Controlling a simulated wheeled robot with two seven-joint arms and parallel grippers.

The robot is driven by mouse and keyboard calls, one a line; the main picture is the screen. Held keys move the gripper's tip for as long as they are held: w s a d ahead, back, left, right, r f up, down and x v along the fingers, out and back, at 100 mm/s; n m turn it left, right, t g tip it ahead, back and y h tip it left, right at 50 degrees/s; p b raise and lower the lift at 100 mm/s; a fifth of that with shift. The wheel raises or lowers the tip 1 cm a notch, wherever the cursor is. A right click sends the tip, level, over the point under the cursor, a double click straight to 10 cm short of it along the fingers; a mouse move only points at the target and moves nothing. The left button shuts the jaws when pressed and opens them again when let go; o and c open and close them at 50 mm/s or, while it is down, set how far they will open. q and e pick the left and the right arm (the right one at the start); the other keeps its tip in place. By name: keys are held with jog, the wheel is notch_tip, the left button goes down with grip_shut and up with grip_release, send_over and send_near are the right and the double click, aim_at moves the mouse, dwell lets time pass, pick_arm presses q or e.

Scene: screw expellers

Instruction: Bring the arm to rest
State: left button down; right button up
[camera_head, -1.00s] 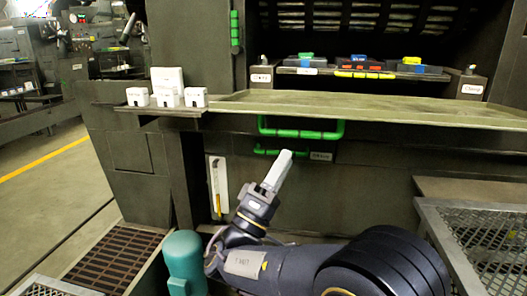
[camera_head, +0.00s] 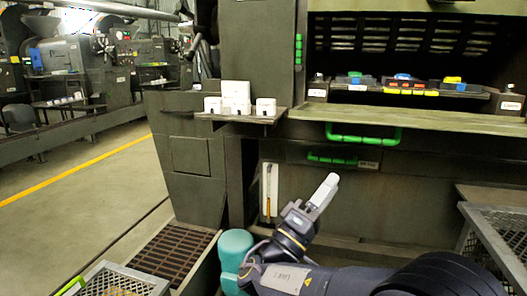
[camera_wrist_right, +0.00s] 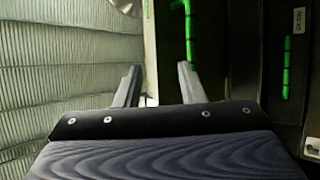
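My right arm comes in from the bottom right of the head view. Its gripper (camera_head: 326,190) points up and to the right, in front of the dark lower panel of the machine. In the right wrist view the two fingers of the right gripper (camera_wrist_right: 158,85) stand apart with nothing between them. My left arm and left gripper do not show in either view.
The machine has a shelf (camera_head: 450,121) and a green handle (camera_head: 363,138). White boxes (camera_head: 236,95) sit on a small ledge at its left. A teal cylinder (camera_head: 235,258) stands beside my arm. Metal mesh (camera_head: 505,245) is at right. Open floor (camera_head: 75,205) lies left.

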jog(key=s+d+f+g+y, duration=0.25)
jog(key=d+f+g, duration=0.2)
jog(key=d, duration=0.25)
jog(key=s+d+f+m+g+y, duration=0.1)
jog(key=s+d+f+g+y, duration=0.15)
jog(key=s+d+f, duration=0.35)
jog(key=s+d+f+g+y, duration=0.1)
jog(key=d+f+g+y, duration=0.1)
jog(key=d+f+g, duration=0.45)
jog(key=s+a+f+m+y, duration=0.1)
jog(key=s+a+f+y, duration=0.25)
jog(key=s+y, duration=0.4)
jog(key=s+a+f+m+y, duration=0.1)
jog(key=s+a+f+y, duration=0.1)
jog(key=s+f+y, duration=0.55)
jog(key=s+a+r+m+t+y, duration=0.2)
jog(key=s+a+r+t, duration=0.15)
jog(key=a, duration=0.25)
notch_tip(320, 180, up, 37)
jog(key=p, duration=3.6)
jog(key=shift+w, duration=0.25)
